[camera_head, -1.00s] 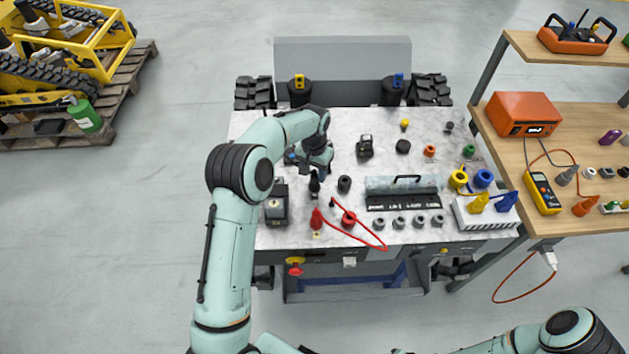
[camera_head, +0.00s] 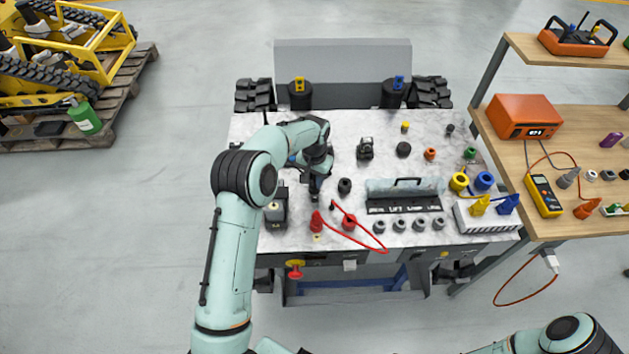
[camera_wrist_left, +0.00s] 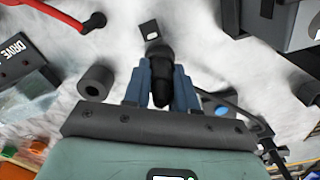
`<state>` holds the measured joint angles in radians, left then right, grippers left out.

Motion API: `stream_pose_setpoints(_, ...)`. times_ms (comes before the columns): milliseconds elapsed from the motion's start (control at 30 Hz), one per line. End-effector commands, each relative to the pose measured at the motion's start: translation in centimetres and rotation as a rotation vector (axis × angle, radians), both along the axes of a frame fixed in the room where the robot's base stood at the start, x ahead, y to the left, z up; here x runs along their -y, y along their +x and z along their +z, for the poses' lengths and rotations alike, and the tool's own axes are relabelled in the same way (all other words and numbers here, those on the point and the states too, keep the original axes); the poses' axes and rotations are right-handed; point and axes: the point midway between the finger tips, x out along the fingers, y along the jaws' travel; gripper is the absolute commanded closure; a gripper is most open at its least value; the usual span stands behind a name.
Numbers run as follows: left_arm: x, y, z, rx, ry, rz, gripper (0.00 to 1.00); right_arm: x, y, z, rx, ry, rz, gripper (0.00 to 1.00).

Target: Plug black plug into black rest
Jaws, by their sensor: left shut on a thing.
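My left gripper (camera_head: 315,188) is over the light tabletop, left of the black rest (camera_head: 344,186). In the left wrist view the gripper (camera_wrist_left: 161,98) is shut on the black plug (camera_wrist_left: 160,72), a dark rounded body between its two blue-grey fingers. The plug is mostly hidden by the gripper in the head view. The black rest, a short ring with a hole, also shows in the left wrist view (camera_wrist_left: 96,82), beside and apart from the gripper. My right gripper is out of view.
A dark box (camera_head: 276,212) is left of the gripper. A lidded rack (camera_head: 404,187) and several grey rings are to the right. A dark cable (camera_wrist_left: 240,108) runs beside the gripper.

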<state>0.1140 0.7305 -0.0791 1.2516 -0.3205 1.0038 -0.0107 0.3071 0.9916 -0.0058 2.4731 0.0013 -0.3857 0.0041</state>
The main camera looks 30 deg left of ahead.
Motion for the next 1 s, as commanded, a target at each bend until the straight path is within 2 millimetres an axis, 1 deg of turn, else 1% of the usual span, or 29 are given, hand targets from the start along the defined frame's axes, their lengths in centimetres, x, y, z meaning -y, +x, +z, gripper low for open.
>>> stream_pose_setpoints(800,0.0,0.0,2.8,0.000,0.000,0.000,1.00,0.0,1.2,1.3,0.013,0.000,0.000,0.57)
stream_pose_setpoints(1000,0.0,0.0,2.8,-0.001,0.000,0.000,1.00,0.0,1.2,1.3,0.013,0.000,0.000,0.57)
